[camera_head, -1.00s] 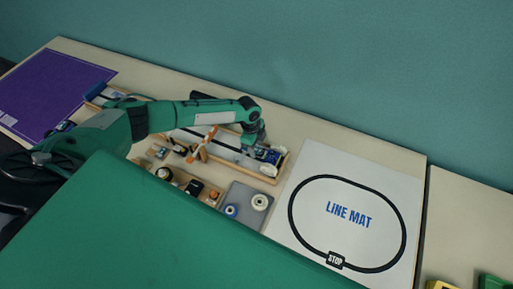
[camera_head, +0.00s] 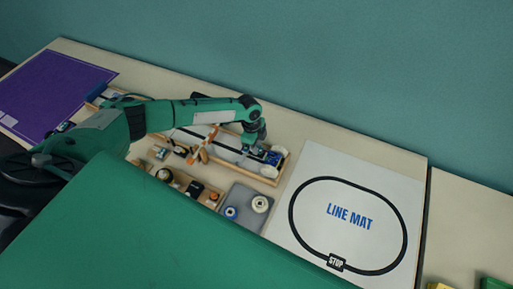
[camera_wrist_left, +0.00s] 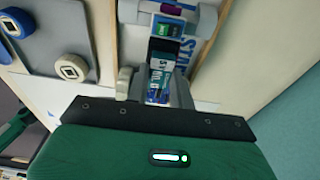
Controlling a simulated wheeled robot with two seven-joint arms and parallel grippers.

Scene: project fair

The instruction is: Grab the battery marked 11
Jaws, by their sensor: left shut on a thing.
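My left gripper (camera_head: 249,150) is over the right end of a long wooden tray (camera_head: 270,181) in the head view. In the left wrist view, the left gripper (camera_wrist_left: 156,88) is shut on a small battery (camera_wrist_left: 160,76) with a blue, white and dark label. The number on its label is too small to read. In the head view the battery cannot be made out at the fingertips. My right gripper is not in view.
Beside the gripper is a part with blue and green boards (camera_head: 271,157) and pale wheels. A smaller wooden tray (camera_head: 182,177) holds several parts. The white line mat (camera_head: 349,195) at the right is clear.

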